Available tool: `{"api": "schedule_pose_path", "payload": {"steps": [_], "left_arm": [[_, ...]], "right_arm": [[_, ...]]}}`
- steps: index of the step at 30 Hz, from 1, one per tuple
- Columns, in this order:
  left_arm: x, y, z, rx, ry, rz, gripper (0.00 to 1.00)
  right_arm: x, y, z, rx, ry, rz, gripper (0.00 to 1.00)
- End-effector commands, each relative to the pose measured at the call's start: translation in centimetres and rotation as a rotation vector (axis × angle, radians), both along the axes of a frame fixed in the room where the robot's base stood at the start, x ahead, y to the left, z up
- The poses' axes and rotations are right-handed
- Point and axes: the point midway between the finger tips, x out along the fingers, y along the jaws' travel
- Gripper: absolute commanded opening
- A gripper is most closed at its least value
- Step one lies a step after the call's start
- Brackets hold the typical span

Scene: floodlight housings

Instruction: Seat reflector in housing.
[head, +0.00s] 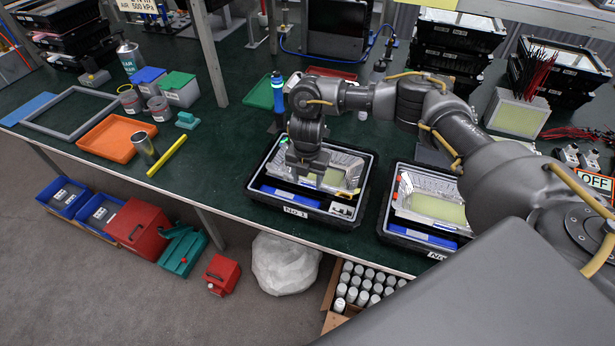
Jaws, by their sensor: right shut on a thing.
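The housing labelled No 1 (262,204) is a black open box with a pale rim on the green bench. A shiny reflector (345,173) with a yellow-green middle lies inside its outline; I cannot tell whether it touches the bottom. My right gripper (308,178) points down over the left part of this housing and is shut on the reflector; its fingertips are hard to make out. A second housing (394,230) to the right holds another reflector (436,208). My left gripper is not in view.
An orange tray (108,140), a grey frame (48,130) and a yellow bar (168,156) lie at the left. A blue-topped bottle (277,92) stands close behind my right gripper. Bench space left of housing No 1 is clear. A white sack (284,264) lies on the floor.

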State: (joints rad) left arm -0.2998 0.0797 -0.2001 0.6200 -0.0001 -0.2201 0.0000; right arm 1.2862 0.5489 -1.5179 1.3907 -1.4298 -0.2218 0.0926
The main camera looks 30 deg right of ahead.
Motion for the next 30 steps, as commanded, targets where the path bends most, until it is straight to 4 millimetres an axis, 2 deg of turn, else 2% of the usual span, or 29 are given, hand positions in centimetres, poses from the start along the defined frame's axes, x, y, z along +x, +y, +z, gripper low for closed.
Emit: {"api": "schedule_pose_path", "payload": {"steps": [12,13,18,26,30], "left_arm": [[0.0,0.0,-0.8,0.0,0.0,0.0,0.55],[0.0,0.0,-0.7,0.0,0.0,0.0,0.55],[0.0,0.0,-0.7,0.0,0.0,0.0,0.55],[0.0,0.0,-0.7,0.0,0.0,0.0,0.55],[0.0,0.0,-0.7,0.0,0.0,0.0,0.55]], "right_arm": [[0.0,0.0,-1.1,0.0,0.0,0.0,0.17],[0.0,0.0,-1.1,0.0,0.0,0.0,0.55],[0.0,0.0,-1.0,0.0,0.0,0.0,0.77],[0.0,0.0,-1.0,0.0,0.0,0.0,0.79],[0.1,0.0,-0.1,0.001,-0.002,0.001,0.79]]}}
